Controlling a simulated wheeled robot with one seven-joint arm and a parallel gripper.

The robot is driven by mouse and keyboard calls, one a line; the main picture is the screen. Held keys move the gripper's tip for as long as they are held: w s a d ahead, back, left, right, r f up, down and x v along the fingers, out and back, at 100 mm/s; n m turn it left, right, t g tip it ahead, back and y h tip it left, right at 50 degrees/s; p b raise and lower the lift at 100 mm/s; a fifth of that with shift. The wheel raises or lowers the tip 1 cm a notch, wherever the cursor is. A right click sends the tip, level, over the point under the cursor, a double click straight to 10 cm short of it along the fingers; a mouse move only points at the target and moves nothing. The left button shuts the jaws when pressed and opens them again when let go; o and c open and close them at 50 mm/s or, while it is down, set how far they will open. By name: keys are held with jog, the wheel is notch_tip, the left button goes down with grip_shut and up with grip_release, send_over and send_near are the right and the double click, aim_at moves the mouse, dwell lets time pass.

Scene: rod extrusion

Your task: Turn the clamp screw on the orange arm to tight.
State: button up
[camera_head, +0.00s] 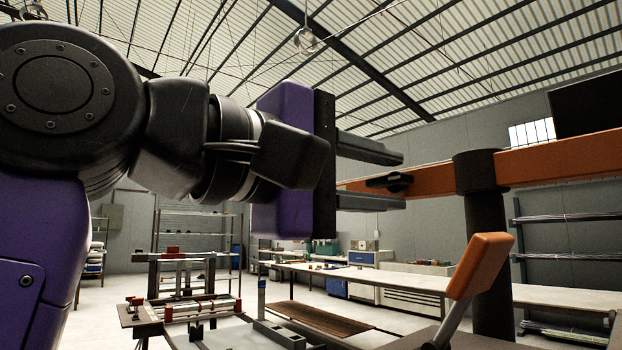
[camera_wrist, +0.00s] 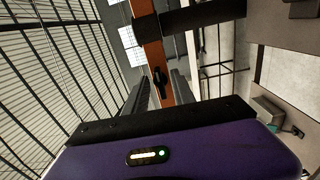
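The orange arm (camera_head: 560,157) runs across the right of the head view through a dark post (camera_head: 487,215); it also shows in the wrist view (camera_wrist: 147,30). A small black clamp screw (camera_head: 388,181) with a flattened handle sits near the arm's left end. In the wrist view the clamp screw (camera_wrist: 160,77) lies between my fingers, with a gap on both sides. My gripper (camera_head: 402,180) is open and level, one finger above the screw and one below in the head view. No contact shows. The far side of the screw is hidden.
A lever with an orange grip (camera_head: 479,265) leans up below the arm, in front of the post. A long bench (camera_head: 400,281) and a rack of red-ended rods (camera_head: 200,308) stand lower down. The space left of the orange arm's end holds only my gripper.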

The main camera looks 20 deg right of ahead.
jog(key=v, duration=0.8)
dwell(0.4)
